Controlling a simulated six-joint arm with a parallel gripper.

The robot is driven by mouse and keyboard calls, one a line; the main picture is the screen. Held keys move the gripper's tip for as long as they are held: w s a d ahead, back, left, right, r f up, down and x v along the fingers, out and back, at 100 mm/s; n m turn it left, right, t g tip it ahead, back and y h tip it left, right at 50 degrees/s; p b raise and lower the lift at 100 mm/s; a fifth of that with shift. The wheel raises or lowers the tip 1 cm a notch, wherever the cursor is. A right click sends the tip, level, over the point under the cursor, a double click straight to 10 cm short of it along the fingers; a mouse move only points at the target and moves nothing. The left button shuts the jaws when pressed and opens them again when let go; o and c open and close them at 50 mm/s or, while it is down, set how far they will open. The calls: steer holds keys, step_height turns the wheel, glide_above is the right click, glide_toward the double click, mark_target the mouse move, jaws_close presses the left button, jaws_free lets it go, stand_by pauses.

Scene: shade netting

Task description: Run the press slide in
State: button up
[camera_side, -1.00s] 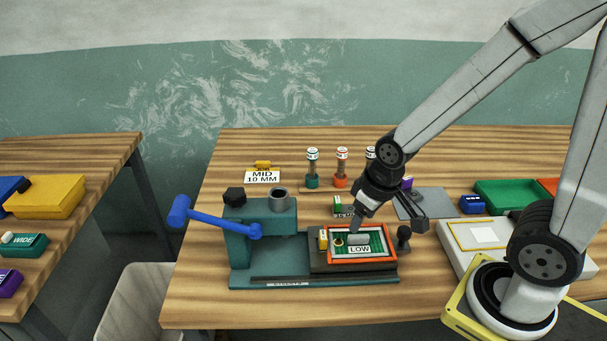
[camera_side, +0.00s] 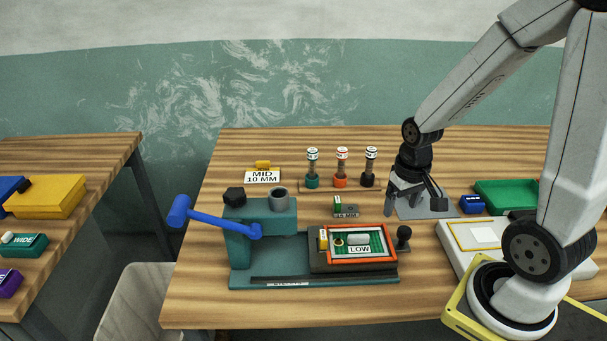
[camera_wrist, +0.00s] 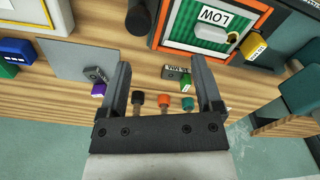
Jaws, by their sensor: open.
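The teal press (camera_side: 262,215) stands on the front middle of the table, its blue lever (camera_side: 215,220) reaching left. Its dark slide (camera_side: 318,262) sits out to the right of the press head, on the teal base. On the slide lies an orange-framed green tray (camera_side: 390,240) with a grey piece, a LOW label and a yellow-tagged part. A black knob (camera_side: 404,234) stands at the slide's right end. My gripper (camera_side: 416,208) is open and empty, behind and right of the knob, above a grey mat. The wrist view shows the tray (camera_wrist: 178,22) at the top, beyond the spread fingers (camera_wrist: 165,88).
Three capped posts (camera_side: 341,168) stand in a row at the back. A small green-and-grey block (camera_side: 345,208) lies behind the slide. A MID 10 MM card (camera_side: 262,176) lies back left. Blue and green boxes (camera_side: 505,194) and a pale fixture (camera_side: 455,240) are at right.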

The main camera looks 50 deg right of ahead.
mark_target(405, 230)
steer(key=shift+s+d+f+m+g, duration=0.15)
steer(key=shift+s+d+m, duration=0.2)
steer(key=shift+d, duration=0.25)
steer(key=shift+s+d+r+m+g, duration=0.15)
steer(key=shift+s+d+m, duration=0.15)
steer(key=shift+d, duration=0.3)
steer(key=shift+f, duration=0.1)
steer(key=shift+f, duration=0.15)
steer(key=shift+f, duration=3.75)
jaws_close()
